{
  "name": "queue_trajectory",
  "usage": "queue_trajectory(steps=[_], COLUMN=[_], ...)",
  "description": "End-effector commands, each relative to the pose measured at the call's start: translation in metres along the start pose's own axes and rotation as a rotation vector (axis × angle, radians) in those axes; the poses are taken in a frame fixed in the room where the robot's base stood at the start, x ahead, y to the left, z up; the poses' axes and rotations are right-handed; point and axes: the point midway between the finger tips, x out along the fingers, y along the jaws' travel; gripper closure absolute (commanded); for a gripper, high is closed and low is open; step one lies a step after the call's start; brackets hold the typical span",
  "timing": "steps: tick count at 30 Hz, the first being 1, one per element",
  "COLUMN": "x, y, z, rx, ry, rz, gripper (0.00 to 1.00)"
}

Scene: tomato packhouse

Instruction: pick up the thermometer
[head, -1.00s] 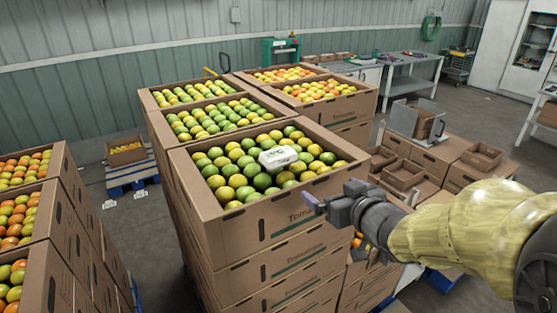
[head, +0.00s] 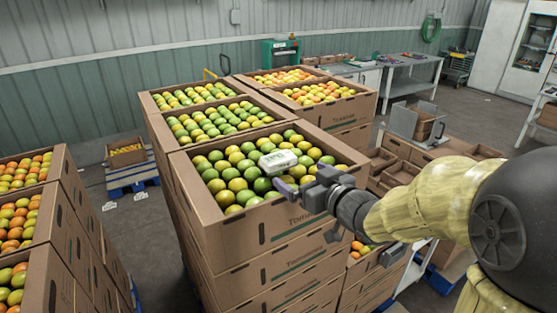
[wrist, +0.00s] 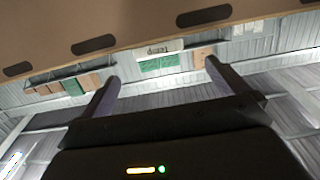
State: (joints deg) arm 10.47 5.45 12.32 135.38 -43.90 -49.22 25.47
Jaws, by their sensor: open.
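The thermometer, a small white box-like device (head: 278,160) with faint grey markings on top, lies on green and yellow tomatoes in the nearest top carton (head: 228,222). My gripper (head: 291,187) is open and empty near that carton's front right rim, below and slightly right of the device in the head view. The fingertips are apart from the device.
A brown carton wall with slots (wrist: 95,44) crosses the top of the wrist view. More filled tomato cartons stand behind (head: 205,122) and at left (head: 50,225). Small open cartons (head: 485,152) and workbenches (head: 410,75) are at right. Floor shows between the stacks.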

Motion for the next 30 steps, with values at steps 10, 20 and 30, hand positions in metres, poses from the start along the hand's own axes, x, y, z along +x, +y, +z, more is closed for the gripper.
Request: queue_trajectory(steps=[10,20,30], x=[0.053,0.066,0.078], y=[-0.001,0.000,0.001], z=[-0.002,0.000,-0.003], rx=[0.001,-0.001,0.001], ry=[-0.001,0.000,-0.002], rz=[-0.002,0.000,0.000], gripper=[0.00,0.00,0.00])
